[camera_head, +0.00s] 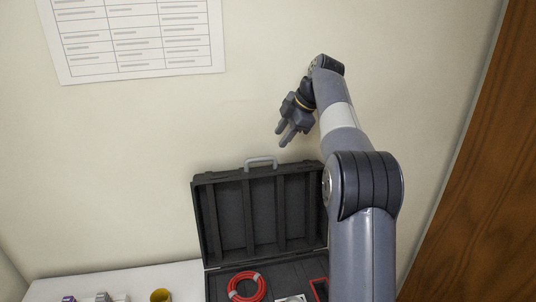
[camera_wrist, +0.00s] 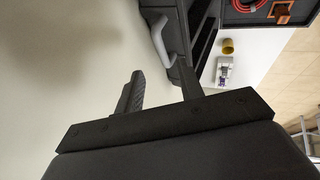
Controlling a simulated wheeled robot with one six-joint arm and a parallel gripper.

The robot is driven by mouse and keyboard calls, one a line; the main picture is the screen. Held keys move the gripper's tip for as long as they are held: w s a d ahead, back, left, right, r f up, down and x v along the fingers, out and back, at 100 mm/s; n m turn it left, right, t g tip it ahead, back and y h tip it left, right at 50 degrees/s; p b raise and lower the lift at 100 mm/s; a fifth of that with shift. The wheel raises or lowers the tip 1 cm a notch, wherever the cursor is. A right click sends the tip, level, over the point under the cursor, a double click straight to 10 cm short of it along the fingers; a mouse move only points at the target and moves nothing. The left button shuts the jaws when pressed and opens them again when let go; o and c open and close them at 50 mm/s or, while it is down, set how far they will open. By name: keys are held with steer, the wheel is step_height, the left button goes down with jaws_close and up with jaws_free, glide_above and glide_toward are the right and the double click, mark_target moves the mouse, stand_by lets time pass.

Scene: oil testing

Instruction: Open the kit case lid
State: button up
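The kit case lid (camera_head: 236,213) stands raised and roughly upright at the back of the case, its ribbed dark inside showing. A light grey handle (camera_head: 261,162) sits on its top edge. The open case bottom (camera_head: 281,273) holds a coiled red cable (camera_head: 246,287). My gripper (camera_head: 285,134) is up near the wall, above and slightly right of the handle, apart from it. In the wrist view, the two fingers (camera_wrist: 158,90) are spread with nothing between them. The handle (camera_wrist: 160,42) and lid edge (camera_wrist: 183,35) lie beyond them. My arm hides the case's right side.
The white table (camera_head: 170,275) carries a yellow cup (camera_head: 160,296) and small items left of the case. A wall chart (camera_head: 140,38) hangs at upper left. A wooden panel (camera_head: 475,200) stands at right. The wall is close behind the lid.

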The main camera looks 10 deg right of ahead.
glide_above(270, 169)
steer(key=f, duration=0.7)
steer(key=shift+s+a+f, duration=0.15)
steer(key=shift+s+f, duration=0.05)
steer(key=shift+f, duration=0.15)
steer(key=shift+c, duration=0.4)
jaws_close()
